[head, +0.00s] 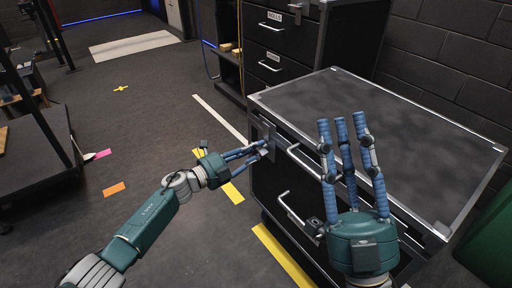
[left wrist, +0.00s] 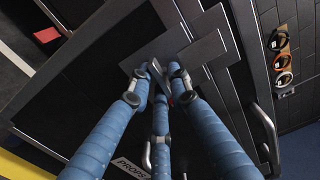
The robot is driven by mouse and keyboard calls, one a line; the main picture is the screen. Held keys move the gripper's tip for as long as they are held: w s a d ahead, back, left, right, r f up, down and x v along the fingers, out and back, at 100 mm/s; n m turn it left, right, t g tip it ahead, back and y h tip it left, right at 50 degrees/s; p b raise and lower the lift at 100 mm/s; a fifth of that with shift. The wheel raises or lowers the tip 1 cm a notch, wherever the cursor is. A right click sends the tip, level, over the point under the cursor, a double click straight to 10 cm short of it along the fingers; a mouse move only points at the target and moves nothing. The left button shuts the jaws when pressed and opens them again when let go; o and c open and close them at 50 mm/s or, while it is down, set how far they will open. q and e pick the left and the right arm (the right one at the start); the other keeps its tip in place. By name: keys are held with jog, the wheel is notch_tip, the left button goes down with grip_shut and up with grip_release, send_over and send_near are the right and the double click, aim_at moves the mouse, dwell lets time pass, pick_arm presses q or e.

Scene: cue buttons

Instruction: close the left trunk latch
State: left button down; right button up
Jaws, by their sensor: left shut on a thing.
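The trunk is a black chest with a grey, metal-edged lid (head: 390,130), and the lid lies down on it. The left trunk latch (head: 269,131) is a grey metal plate on the front face near its left end. It also shows in the left wrist view (left wrist: 208,48), with the blue fingers closed in at its lower part. My left gripper (head: 265,150) is shut on the latch, and its fingertips partly hide it. My right gripper (head: 343,125) is open and empty, fingers pointing up, in front of the trunk's right part.
Bar handles (head: 300,160) stick out from the trunk front. A small dark fitting (head: 313,228) sits beside my right gripper. A drawer cabinet (head: 280,45) stands behind. A dark rack (head: 35,140) is at the left. The floor between is clear, with coloured tape marks.

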pick_arm(q)
jog(key=shift+a+f+n, duration=0.15)
jog(key=shift+a+n, duration=0.05)
jog(key=shift+n, duration=0.1)
pick_arm(e)
jog(key=shift+w+f+g+h, duration=0.4)
jog(key=shift+w+f+g, duration=0.1)
jog(key=shift+w+f, duration=0.1)
pick_arm(q)
jog(key=c, duration=1.8)
grip_release()
jog(key=shift+o, duration=0.2)
pick_arm(e)
jog(key=shift+a+y, duration=0.15)
jog(key=shift+y, duration=0.15)
pick_arm(q)
jog(key=v, duration=1.2)
